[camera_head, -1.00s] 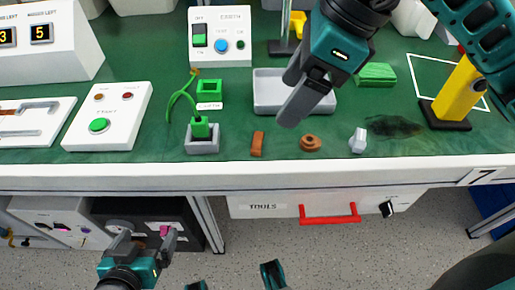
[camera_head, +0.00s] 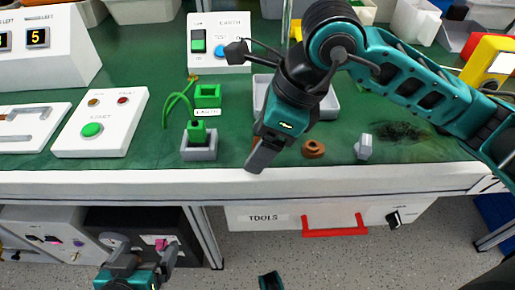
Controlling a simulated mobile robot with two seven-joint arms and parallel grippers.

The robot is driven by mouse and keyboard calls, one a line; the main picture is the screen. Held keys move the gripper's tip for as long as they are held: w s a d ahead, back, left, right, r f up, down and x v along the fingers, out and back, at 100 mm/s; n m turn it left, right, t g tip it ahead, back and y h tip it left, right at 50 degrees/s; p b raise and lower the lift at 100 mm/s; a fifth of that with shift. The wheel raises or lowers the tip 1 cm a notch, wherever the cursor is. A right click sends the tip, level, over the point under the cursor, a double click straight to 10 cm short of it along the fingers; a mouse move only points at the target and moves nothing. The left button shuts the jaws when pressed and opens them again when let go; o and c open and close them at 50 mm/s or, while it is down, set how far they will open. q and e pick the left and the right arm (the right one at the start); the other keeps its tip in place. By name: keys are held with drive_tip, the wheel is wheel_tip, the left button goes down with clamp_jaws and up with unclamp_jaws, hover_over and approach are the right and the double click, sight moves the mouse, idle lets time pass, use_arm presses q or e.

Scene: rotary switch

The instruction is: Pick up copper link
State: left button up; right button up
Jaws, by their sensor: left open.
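The copper link (camera_head: 255,142) lies on the green bench top near its front edge, mostly hidden behind my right gripper, with only a small brown part showing. My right gripper (camera_head: 257,164) points down over it, its fingers seen edge-on, so their gap is hidden. I cannot tell whether it touches the link. My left gripper (camera_head: 142,246) is low in front of the bench, open and empty, its fingers apart and pointing up.
A copper ring-like part (camera_head: 314,149) and a grey nut (camera_head: 363,147) lie right of the link. A grey socket block with a green plug (camera_head: 199,146) stands to its left. A grey tray (camera_head: 325,104) is behind my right gripper. The bench front edge (camera_head: 120,184) is close.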

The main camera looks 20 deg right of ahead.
drive_tip(key=c, duration=1.1)
drive_tip(key=shift+r, duration=0.1)
